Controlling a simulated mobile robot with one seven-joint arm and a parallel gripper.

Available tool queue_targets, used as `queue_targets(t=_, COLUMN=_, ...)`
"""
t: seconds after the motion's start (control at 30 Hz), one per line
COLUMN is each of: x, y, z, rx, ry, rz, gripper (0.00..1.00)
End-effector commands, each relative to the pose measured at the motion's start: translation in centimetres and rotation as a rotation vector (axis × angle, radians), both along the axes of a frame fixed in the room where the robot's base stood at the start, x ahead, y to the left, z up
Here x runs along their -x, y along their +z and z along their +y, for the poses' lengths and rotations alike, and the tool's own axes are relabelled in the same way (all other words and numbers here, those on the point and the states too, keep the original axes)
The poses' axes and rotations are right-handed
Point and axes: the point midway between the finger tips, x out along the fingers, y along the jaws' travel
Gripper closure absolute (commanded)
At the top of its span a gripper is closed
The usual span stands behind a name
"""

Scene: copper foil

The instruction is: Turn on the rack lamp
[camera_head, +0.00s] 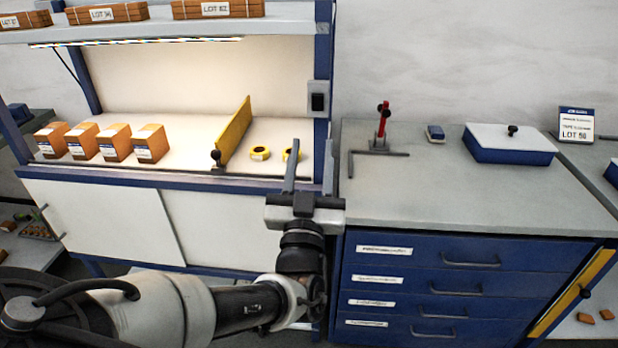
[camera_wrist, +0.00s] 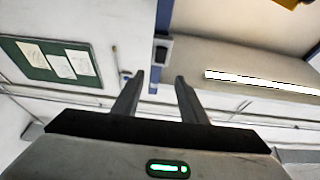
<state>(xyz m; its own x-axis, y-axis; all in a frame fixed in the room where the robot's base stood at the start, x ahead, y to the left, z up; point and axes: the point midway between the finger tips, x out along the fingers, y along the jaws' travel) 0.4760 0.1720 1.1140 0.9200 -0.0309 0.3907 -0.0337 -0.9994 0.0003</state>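The rack lamp (camera_head: 135,41) is a long strip under the rack's upper shelf. It looks bright white, and the back panel below it is brightly lit. It also shows bright in the wrist view (camera_wrist: 262,82). A grey switch box (camera_head: 318,97) with a dark face is on the rack's blue right post. In the wrist view the switch box (camera_wrist: 162,48) lies just beyond my fingertips. My gripper (camera_head: 311,150) is open and empty, below the switch box in the head view. In the wrist view its fingers (camera_wrist: 158,76) are apart, with nothing between them. I see no contact with the switch.
Several copper-coloured blocks (camera_head: 115,143), a yellow divider (camera_head: 233,130) and two yellow tape rolls (camera_head: 260,153) are on the rack bench. To the right, a blue drawer cabinet (camera_head: 440,275) carries a red clamp stand (camera_head: 382,125) and a blue lidded box (camera_head: 510,145).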

Motion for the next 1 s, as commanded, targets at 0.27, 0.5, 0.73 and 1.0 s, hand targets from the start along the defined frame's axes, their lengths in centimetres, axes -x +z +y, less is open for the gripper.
queue_targets(t=0.27, x=3.5, y=-0.4, z=0.6, rx=0.005, ry=0.004, rz=-0.004, gripper=0.61)
queue_targets(t=0.5, x=4.7, y=-1.4, z=0.4, rx=0.003, ry=0.002, rz=-0.002, gripper=0.61)
queue_targets(t=0.73, x=5.1, y=-2.1, z=0.2, rx=0.000, ry=-0.001, rz=0.000, gripper=0.61)
queue_targets(t=1.0, x=5.1, y=-2.2, z=0.2, rx=-0.001, ry=-0.001, rz=0.000, gripper=0.61)
